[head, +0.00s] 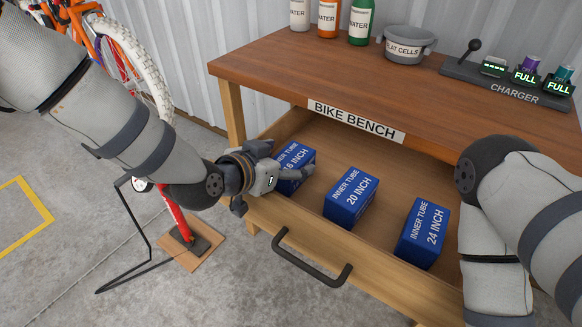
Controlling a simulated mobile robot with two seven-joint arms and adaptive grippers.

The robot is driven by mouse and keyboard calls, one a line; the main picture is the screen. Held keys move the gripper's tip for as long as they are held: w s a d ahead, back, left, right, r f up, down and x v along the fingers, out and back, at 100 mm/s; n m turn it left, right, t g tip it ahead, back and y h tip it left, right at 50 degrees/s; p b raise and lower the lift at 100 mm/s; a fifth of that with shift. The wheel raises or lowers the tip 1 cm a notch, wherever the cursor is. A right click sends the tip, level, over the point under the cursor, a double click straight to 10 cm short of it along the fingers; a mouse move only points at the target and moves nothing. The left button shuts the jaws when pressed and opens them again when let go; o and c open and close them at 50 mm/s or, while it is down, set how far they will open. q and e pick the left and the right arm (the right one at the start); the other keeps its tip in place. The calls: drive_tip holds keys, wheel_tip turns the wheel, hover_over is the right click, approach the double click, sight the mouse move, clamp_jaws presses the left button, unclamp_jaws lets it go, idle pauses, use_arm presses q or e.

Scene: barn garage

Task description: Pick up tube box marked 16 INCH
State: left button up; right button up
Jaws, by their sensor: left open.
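The blue inner tube box marked 16 INCH (297,156) lies in the open drawer (345,140) at its left end, and its first digit is partly covered. My left gripper (290,160) is open and reaches in from the left at this box. One finger shows at the box's far left side and the other across its near side. I cannot tell whether the fingers touch it. My right arm is at the right, but its gripper is out of view.
Blue boxes marked 20 INCH (351,198) and 24 INCH (423,233) lie farther right in the drawer. The drawer's dark handle (312,262) juts out in front. The bench top (330,75) overhangs the drawer's back. A bicycle (130,60) stands at the left.

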use_arm(q)
drive_tip(key=shift+r, duration=0.15)
drive_tip(key=c, duration=1.4)
drive_tip(key=shift+o, duration=0.2)
